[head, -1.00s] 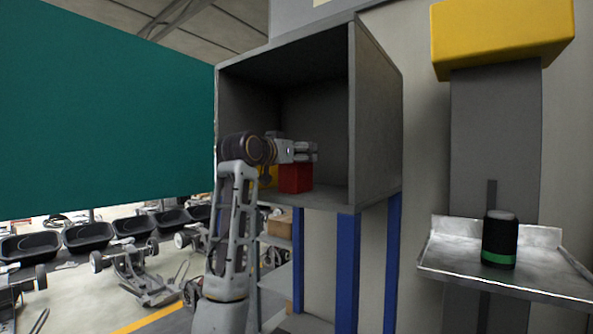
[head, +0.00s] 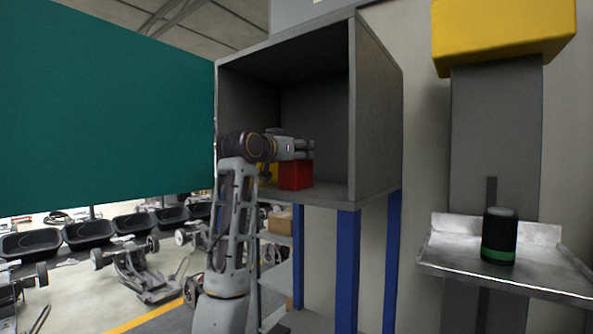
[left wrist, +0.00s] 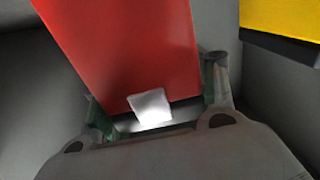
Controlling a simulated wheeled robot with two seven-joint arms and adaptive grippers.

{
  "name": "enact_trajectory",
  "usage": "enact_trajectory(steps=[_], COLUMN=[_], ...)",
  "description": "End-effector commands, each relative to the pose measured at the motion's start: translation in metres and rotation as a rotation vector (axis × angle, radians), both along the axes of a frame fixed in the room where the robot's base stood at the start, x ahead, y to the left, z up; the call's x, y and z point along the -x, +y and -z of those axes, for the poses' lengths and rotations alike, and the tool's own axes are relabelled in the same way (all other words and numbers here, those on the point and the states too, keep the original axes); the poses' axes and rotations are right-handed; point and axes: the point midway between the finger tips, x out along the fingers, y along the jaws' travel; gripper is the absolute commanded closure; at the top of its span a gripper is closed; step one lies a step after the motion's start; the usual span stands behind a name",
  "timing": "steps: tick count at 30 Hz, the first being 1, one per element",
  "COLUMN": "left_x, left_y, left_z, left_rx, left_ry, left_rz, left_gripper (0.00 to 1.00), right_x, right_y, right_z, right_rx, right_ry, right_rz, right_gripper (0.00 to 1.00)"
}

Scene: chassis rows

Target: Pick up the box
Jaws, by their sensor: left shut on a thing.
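A red box (head: 296,175) is inside the open grey cabinet, near its floor. My left gripper (head: 308,150) reaches into the cabinet at the upper part of the red box. In the left wrist view the red box (left wrist: 130,45) fills the space between the two fingers, and the gripper is shut on it. A pale square patch shows on the box near the palm. Whether the box's underside touches the cabinet floor is hard to tell. My right gripper is not in view.
A yellow object (head: 268,174) is beside the red box, partly hidden by my left arm; it also shows in the left wrist view (left wrist: 285,18). Cabinet walls (head: 376,115) enclose the space. A black can with a green band (head: 499,235) stands on a metal tray (head: 455,258) at right.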

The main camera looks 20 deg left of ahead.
Motion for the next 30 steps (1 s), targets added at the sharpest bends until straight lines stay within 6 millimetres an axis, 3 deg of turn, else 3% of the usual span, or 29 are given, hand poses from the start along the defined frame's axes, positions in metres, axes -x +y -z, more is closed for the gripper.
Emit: enact_trajectory(steps=[3,17,30], left_x=[0.001,0.001,0.001], left_y=[0.0,0.0,0.0], left_z=[-0.002,-0.005,-0.038], left_rx=[0.0,0.0,0.0], left_ry=[-0.003,-0.003,-0.005], left_rz=[0.0,0.0,-0.001], left_gripper=[1.0,1.0,1.0], right_x=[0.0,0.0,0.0], right_y=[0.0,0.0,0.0], right_z=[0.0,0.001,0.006], right_rx=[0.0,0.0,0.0], right_ry=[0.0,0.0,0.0], right_rz=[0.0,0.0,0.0], right_gripper=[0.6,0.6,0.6])
